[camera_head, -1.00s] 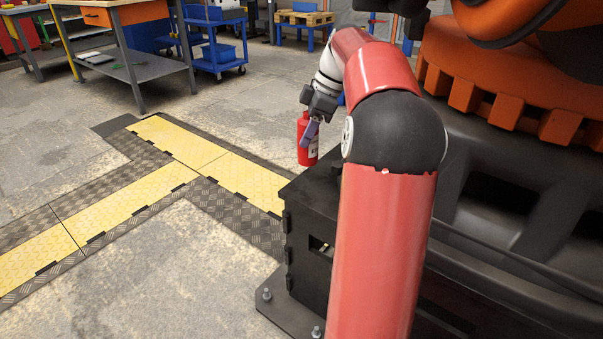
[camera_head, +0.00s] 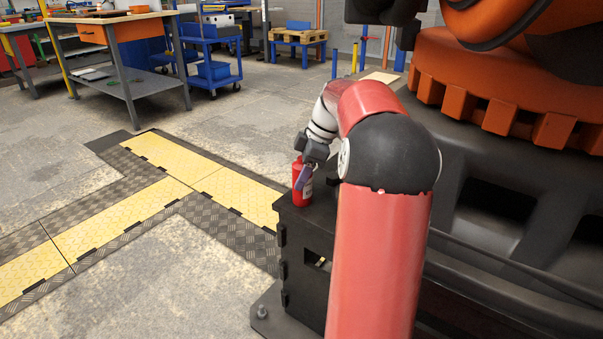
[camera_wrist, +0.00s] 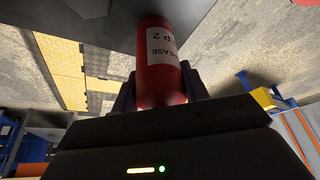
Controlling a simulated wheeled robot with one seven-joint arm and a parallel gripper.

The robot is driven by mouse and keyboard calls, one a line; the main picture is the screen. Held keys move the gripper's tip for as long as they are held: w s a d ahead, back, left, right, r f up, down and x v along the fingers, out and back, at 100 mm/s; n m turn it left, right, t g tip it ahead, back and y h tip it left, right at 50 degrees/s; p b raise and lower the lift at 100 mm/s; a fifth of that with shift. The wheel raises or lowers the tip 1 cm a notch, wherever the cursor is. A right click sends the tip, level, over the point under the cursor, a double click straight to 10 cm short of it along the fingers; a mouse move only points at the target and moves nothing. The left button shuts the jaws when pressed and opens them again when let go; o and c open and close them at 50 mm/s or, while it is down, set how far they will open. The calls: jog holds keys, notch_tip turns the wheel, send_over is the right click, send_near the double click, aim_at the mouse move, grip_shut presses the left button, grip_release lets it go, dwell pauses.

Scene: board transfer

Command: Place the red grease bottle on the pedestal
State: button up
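The red grease bottle (camera_head: 302,182) is upright in the head view, with a white label. In the wrist view the bottle (camera_wrist: 160,65) sits between the two fingers, its label partly showing "GREASE". My gripper (camera_head: 306,172) is shut on the bottle; it also shows in the wrist view (camera_wrist: 160,92). A black box-like stand (camera_head: 303,238), which appears to be the pedestal, is directly below the bottle. The bottle's base is at the stand's near-left top edge; I cannot tell if it touches. A dark surface (camera_wrist: 95,38) lies beyond the bottle's far end in the wrist view.
A large orange and black machine (camera_head: 520,110) stands close on the right. Yellow cable-ramp plates (camera_head: 150,205) cross the floor on the left. A workbench (camera_head: 125,60) and a blue cart (camera_head: 212,55) stand at the back.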

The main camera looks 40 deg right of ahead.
jog(key=o, duration=0.4)
jog(key=p+v, duration=0.3)
jog(key=v, duration=0.9)
jog(key=s+a+m+h, duration=0.2)
jog(key=s+a+m, duration=0.15)
jog(key=a, duration=0.65)
jog(key=s+a+m+h, duration=0.15)
jog(key=s+a, duration=0.25)
jog(key=a, duration=0.6)
jog(key=s+a+f+m+t, duration=0.1)
jog(key=s+a+f+m, duration=0.1)
jog(key=s+f, duration=0.1)
jog(key=s+a+f+m+t, duration=0.1)
jog(key=s+a+f+m, duration=0.1)
jog(key=s, duration=0.3)
jog(key=s+a+f+m+t, duration=0.1)
jog(key=s+a+f+m, duration=0.1)
jog(key=s+a+f, duration=0.1)
jog(key=shift+s+a+f+m, duration=0.15)
jog(key=shift+s+f, duration=0.05)
jog(key=shift+s, duration=0.35)
jog(key=shift+s+a+f+m, duration=0.15)
jog(key=shift+s+a+f, duration=0.1)
jog(key=shift+s, duration=0.35)
